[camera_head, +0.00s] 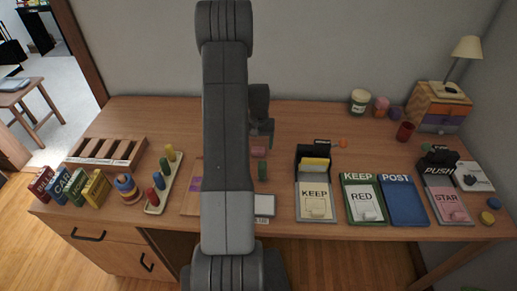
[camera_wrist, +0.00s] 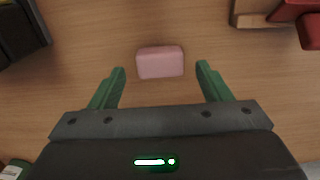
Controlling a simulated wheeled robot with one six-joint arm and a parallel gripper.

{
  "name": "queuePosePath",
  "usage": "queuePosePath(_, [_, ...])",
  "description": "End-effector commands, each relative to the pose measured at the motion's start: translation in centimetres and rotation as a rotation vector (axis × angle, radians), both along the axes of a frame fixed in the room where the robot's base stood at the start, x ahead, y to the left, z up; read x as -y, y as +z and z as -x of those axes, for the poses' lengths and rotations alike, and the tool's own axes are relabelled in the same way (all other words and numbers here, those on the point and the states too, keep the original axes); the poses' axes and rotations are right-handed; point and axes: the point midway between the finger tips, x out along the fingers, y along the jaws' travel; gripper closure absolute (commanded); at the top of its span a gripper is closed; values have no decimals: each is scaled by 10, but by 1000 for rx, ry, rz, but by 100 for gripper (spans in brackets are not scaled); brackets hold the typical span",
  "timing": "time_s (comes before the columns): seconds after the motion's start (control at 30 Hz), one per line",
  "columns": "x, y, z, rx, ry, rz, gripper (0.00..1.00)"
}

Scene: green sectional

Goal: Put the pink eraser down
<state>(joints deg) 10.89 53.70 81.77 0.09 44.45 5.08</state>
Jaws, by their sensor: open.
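The pink eraser (camera_wrist: 160,62) lies flat on the wooden desk in the wrist view, near the middle of the picture. My gripper (camera_wrist: 161,69) is open, with one green finger to the left of the eraser and one to the right. There is a gap of bare desk between the eraser and each finger. Nothing is held in the jaws. In the head view the eraser (camera_head: 258,149) shows only in part beside my arm, which hides much of the desk's middle.
A black box (camera_head: 312,155) with a KEEP card stands to the right. A peg board (camera_head: 163,184) and a slotted wooden rack (camera_head: 108,151) are at the left. The back left desk is clear.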

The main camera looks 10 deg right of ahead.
Motion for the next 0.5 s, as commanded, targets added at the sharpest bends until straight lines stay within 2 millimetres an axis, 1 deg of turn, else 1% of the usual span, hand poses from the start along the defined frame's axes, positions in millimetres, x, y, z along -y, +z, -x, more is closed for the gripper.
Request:
queuePosePath(0.03, [0,11,-1,6,0,1,29])
queuePosePath(0.1, [0,25,-1,6,0,1,29])
queuePosePath(0.3, [0,62,-1,5,0,1,29])
queuePosePath(0.4, [0,76,0,3,0,1,29])
queuePosePath(0.5, [0,85,0,3,0,1,29])
